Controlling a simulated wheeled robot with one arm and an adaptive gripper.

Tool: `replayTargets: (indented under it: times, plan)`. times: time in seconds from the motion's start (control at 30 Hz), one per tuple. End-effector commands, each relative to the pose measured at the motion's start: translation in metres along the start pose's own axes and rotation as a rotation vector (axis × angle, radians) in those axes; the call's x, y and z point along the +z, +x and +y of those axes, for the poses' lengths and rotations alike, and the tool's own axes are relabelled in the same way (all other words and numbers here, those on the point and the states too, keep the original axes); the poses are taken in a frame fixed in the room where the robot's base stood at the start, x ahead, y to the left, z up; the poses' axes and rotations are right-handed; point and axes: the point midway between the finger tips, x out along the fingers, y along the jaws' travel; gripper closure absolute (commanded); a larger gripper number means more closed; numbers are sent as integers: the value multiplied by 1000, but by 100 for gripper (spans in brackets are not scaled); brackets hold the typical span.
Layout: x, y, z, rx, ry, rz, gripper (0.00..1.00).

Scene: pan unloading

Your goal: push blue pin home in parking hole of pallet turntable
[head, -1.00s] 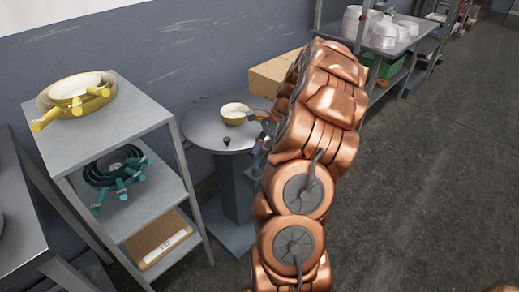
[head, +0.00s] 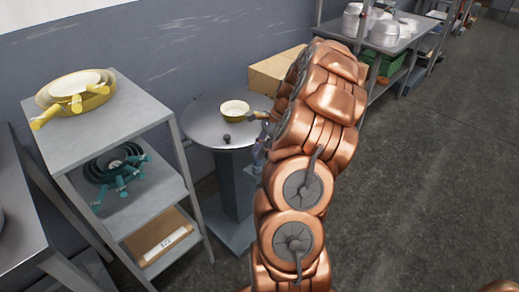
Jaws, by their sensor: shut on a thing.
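The pallet turntable (head: 205,133) is a round grey disc on a square column. It carries a small yellow pan with a cream inside (head: 235,108), its handle pointing right, and a small black knob (head: 227,139) near the front. My copper arm covers the space to the right of the disc. My gripper (head: 260,158) shows only as a small bluish-grey part beside the disc's right edge, mostly hidden behind the arm. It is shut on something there. The blue pin cannot be made out clearly, and the parking hole is hidden, so how deep the pin sits cannot be told.
A grey shelf unit (head: 145,112) at left holds yellow pans (head: 85,98) on top, teal pans (head: 115,172) below and a cardboard box (head: 158,240) lower down. Cardboard boxes (head: 272,72) stand behind the turntable. The floor (head: 430,190) at right is clear.

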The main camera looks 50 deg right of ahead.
Motion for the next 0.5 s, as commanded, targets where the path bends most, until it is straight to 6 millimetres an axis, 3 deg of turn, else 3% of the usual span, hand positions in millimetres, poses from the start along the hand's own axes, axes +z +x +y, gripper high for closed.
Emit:
replayTargets:
  times: [0.27, 0.3, 0.5]
  plan:
    - [-1, 2, 0, 0, 0, 0, 100]
    - [-1, 2, 0, 0, 0, 0, 77]
    - [-1, 2, 0, 0, 0, 0, 56]
